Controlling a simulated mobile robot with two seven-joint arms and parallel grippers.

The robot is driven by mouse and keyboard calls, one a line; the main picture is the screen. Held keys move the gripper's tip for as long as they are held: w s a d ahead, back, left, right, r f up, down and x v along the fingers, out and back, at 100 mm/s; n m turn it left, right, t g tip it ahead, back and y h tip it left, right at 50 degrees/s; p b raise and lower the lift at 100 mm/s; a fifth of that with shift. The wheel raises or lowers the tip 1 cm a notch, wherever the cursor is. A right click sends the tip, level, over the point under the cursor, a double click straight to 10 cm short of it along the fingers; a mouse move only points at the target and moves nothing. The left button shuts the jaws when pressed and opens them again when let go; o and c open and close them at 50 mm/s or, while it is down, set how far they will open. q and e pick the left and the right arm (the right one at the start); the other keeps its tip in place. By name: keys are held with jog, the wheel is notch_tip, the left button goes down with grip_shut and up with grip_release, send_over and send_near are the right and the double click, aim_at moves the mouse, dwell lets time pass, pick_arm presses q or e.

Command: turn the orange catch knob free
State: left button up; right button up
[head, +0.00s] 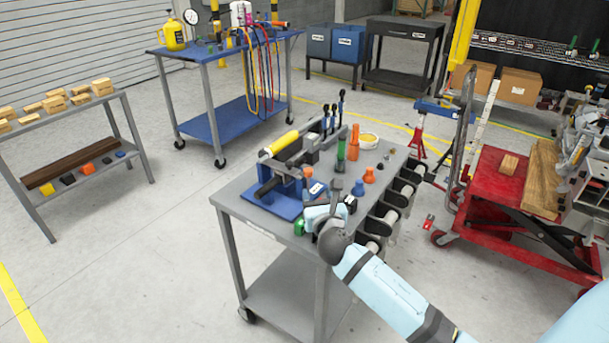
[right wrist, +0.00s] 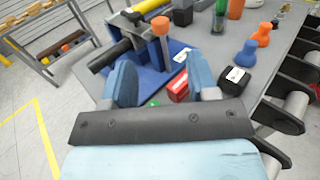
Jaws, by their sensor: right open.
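The orange catch knob (right wrist: 160,26) stands upright on the blue fixture (right wrist: 145,72) in the right wrist view, beyond my right fingertips. In the head view the knob (head: 307,173) shows as a small orange top on the fixture (head: 266,203), beside its dark uprights. My right gripper (head: 322,209) is over the near corner of the grey cart, in front of the fixture. In the right wrist view its two blue fingers (right wrist: 162,78) are wide apart with nothing held between them. The knob is apart from both fingers. My left gripper is not in view.
On the grey cart top (head: 379,152), a red block (right wrist: 178,88) and a black block (right wrist: 237,79) lie close to my right fingers. A blue peg (head: 358,188), orange pegs (head: 369,175) and a green bottle (head: 341,153) stand right of the fixture.

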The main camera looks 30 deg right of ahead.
aim_at(309, 172)
jog(key=b+x, duration=0.1)
jog(key=x, duration=0.9)
jog(key=shift+w, duration=0.1)
jog(key=c, duration=0.9)
